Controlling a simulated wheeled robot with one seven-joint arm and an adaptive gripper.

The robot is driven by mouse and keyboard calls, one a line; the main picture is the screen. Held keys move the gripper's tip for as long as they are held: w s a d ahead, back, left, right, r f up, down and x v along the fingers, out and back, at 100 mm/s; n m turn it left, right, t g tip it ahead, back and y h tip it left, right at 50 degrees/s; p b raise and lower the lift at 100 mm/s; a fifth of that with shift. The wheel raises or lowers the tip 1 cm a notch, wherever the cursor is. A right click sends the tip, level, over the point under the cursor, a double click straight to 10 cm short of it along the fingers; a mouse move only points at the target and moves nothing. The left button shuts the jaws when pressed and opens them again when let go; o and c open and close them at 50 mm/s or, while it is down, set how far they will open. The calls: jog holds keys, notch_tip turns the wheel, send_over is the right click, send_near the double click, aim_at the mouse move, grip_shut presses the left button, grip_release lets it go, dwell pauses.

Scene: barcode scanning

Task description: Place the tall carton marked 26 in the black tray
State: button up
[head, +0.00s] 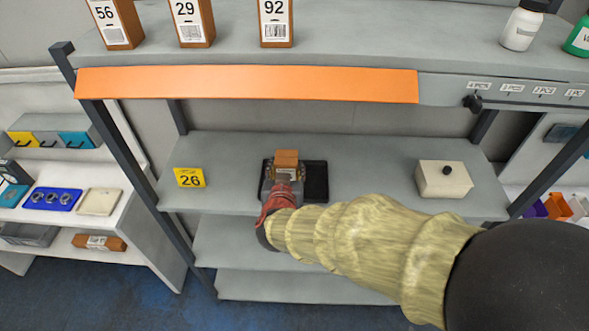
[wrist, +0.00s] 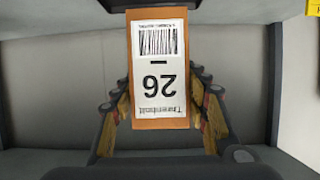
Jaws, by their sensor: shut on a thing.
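The tall carton marked 26 (wrist: 160,113) is orange-brown with a white barcode label, and its 26 reads upside down in the wrist view. My gripper (wrist: 160,108) has its fingers on both sides of the carton and is shut on it. In the head view the carton's top (head: 287,158) shows just beyond my gripper (head: 286,176). The black tray (head: 317,182) lies on the middle shelf, and the carton and gripper cover its left part. I cannot tell whether the carton touches the tray.
A cream box with a black knob (head: 444,180) stands right. Cartons marked 56 (head: 117,22), 29 (head: 191,22) and 92 (head: 276,22) stand on the shelf above, behind an orange front strip (head: 245,84).

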jog(key=shift+w+d+f, duration=0.3)
jog(key=shift+w+f, duration=1.7)
jog(key=shift+w, duration=0.05)
jog(key=shift+w+d+f, duration=0.35)
jog(key=shift+w+f, duration=1.65)
jog(key=shift+f, duration=0.05)
jog(key=shift+w+d+f, duration=0.3)
jog(key=shift+w+f, duration=1.7)
jog(key=shift+w, duration=0.05)
jog(key=shift+f+b, duration=0.1)
jog(key=shift+b, duration=0.2)
jog(key=shift+f, duration=0.15)
jog(key=o, duration=1.4)
